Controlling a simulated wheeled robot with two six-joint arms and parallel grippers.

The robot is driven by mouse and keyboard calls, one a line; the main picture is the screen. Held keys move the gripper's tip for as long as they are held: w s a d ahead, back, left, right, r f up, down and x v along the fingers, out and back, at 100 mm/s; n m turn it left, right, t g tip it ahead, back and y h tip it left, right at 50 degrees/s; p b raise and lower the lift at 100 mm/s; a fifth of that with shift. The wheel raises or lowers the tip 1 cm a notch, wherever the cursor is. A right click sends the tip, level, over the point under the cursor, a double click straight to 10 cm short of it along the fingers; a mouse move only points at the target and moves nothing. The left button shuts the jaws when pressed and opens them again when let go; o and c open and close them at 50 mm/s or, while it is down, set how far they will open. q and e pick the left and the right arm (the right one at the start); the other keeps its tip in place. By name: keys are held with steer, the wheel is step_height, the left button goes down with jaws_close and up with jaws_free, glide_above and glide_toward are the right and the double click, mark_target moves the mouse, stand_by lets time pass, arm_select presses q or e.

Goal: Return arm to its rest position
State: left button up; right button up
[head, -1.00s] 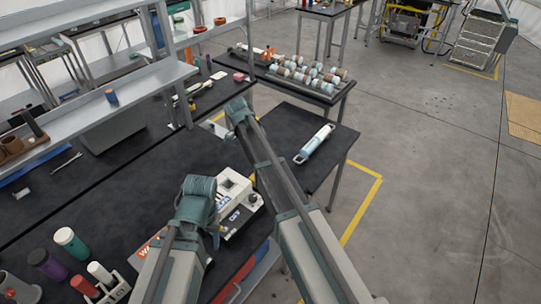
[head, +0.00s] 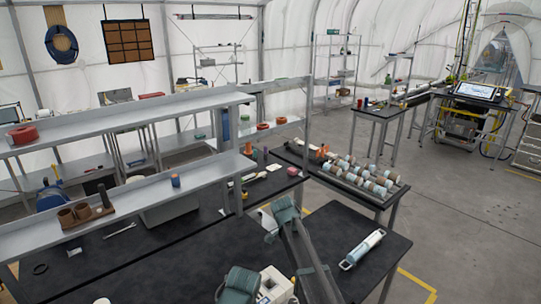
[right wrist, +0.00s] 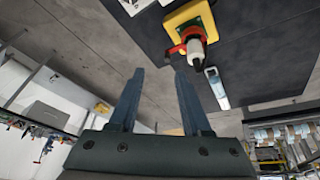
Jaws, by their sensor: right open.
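My right gripper (right wrist: 158,72) shows in the right wrist view with its two dark fingers spread apart. Nothing is between them. Beyond the fingertips are a yellow block (right wrist: 187,17) with a red ring and a pale knob, and a light blue and white cylinder (right wrist: 217,88). Neither gripper's fingers can be made out in the head view.
A white machine (head: 273,284) stands beside my arms. The light blue and white cylinder (head: 363,248) lies on a dark side table (head: 390,262). Behind it, a rack of several rollers (head: 362,175) sits on another table. Metal shelves (head: 120,120) overhang the bench at left. Open floor lies at right.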

steer(key=s+a+f+n+y+b, duration=0.1)
steer(key=s+a+f+n+b, duration=0.2)
steer(key=s+n, duration=0.4)
steer(key=s+a+f+n+y+b, duration=0.1)
steer(key=s+a+f+n+b, duration=0.2)
steer(key=s+n, duration=0.4)
steer(key=s+a+f+n+y+b, duration=0.1)
steer(key=s+f+n, duration=0.4)
steer(key=s, duration=0.7)
steer(key=a+n+b, duration=0.1)
steer(key=a+n, duration=0.1)
steer(key=shift+n+b, duration=0.3)
steer(key=shift+b, duration=0.1)
